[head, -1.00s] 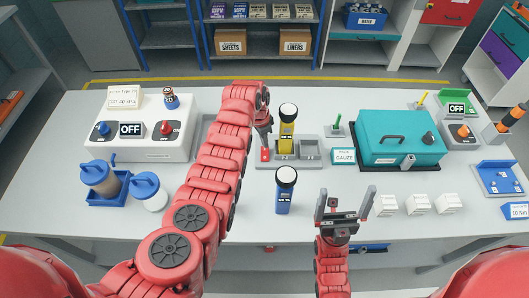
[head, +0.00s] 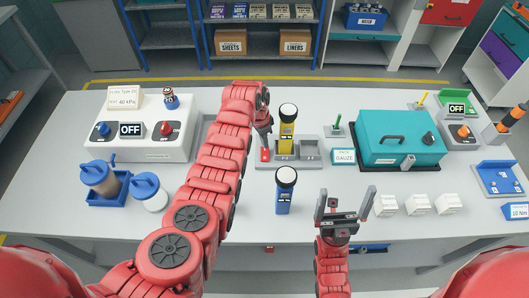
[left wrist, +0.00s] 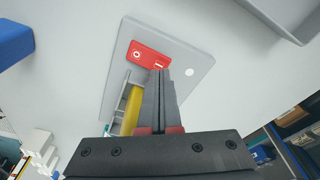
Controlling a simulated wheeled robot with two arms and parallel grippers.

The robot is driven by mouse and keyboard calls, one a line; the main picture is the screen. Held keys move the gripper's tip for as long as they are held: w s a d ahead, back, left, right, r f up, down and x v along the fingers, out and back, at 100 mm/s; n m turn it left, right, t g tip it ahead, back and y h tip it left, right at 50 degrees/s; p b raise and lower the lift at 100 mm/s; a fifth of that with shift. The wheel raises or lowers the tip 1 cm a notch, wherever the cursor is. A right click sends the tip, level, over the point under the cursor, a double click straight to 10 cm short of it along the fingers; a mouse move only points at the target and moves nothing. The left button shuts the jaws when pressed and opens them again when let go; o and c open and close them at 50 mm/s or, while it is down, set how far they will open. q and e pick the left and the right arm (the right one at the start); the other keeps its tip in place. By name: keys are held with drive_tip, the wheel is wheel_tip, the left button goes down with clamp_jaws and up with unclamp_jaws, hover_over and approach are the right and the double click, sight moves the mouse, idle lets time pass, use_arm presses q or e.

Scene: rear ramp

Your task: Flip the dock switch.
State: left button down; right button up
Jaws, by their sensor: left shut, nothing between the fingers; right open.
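The dock switch is a red rocker (head: 265,154) at the left end of the grey dock (head: 312,162). In the left wrist view the rocker (left wrist: 148,54) shows an O mark and a bar mark. My left gripper (head: 268,138) is shut and empty, its tips over the bar end of the rocker; I cannot tell whether they touch it. The shut fingers also show in the left wrist view (left wrist: 161,78) and hide part of the rocker. A yellow, black-topped device (head: 287,133) stands in the dock. My right gripper (head: 345,205) is open and empty near the front edge.
A blue device (head: 284,197) stands on the table before the dock. A teal case (head: 400,138) and gauze box (head: 343,156) are to the right. A white console (head: 140,145) and blue-lidded bottles (head: 99,179) are to the left. White blocks (head: 418,204) lie at front right.

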sight(264, 149)
use_arm(q)
drive_tip(key=shift+f+b, duration=0.8)
drive_tip(key=shift+f, duration=0.1)
idle(0.9)
drive_tip(key=shift+r+p, duration=0.55)
drive_tip(key=shift+r, duration=3)
drive_tip(key=shift+f, duration=0.1)
